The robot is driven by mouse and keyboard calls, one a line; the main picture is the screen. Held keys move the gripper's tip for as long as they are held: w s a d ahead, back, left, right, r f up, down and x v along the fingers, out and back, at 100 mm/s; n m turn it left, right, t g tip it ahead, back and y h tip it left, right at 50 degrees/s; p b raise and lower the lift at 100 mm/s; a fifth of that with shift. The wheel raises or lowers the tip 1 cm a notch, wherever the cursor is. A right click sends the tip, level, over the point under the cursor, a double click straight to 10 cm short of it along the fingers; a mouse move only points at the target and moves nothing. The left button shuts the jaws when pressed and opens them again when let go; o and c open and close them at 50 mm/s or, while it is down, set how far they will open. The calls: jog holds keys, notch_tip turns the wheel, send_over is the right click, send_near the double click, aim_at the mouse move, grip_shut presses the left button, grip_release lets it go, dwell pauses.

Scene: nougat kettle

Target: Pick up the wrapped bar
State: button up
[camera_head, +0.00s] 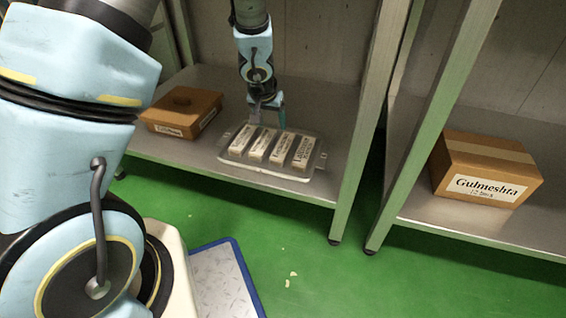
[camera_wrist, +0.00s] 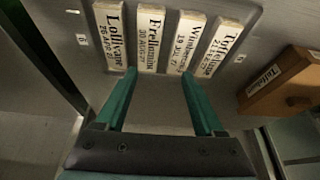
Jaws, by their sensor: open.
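Several pale wrapped bars with printed labels lie side by side in a light tray (camera_head: 227,158) on the low metal shelf. In the wrist view the bars include one marked "Lollivare" (camera_wrist: 112,38), a second labelled bar (camera_wrist: 148,40), a third (camera_wrist: 186,42) and one starting "Toffel" (camera_wrist: 222,45). My gripper (camera_head: 267,118) is at the tray's back edge, above the bars. In the wrist view my gripper (camera_wrist: 158,75) is open and empty, its green fingertips by the near ends of the two middle bars. I cannot tell whether they touch.
A brown lidded box (camera_head: 182,108) stands left of the tray; it also shows in the wrist view (camera_wrist: 285,85). A carton marked "Gulmeshta" (camera_head: 485,165) sits on the right shelf. Metal posts (camera_head: 365,130) flank the bays.

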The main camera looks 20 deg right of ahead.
notch_tip(320, 180, down, 2)
jog(key=s+d, duration=0.1)
jog(key=d, duration=0.1)
jog(key=b, duration=0.3)
send_over(283, 146)
jog(key=s+a, duration=0.2)
jog(key=f, duration=0.4)
jog(key=shift+d+f, duration=0.25)
jog(key=b+x, duration=0.4)
jog(key=x, duration=0.1)
jog(key=shift+f, duration=0.3)
jog(key=shift+w+r, duration=0.1)
grip_shut()
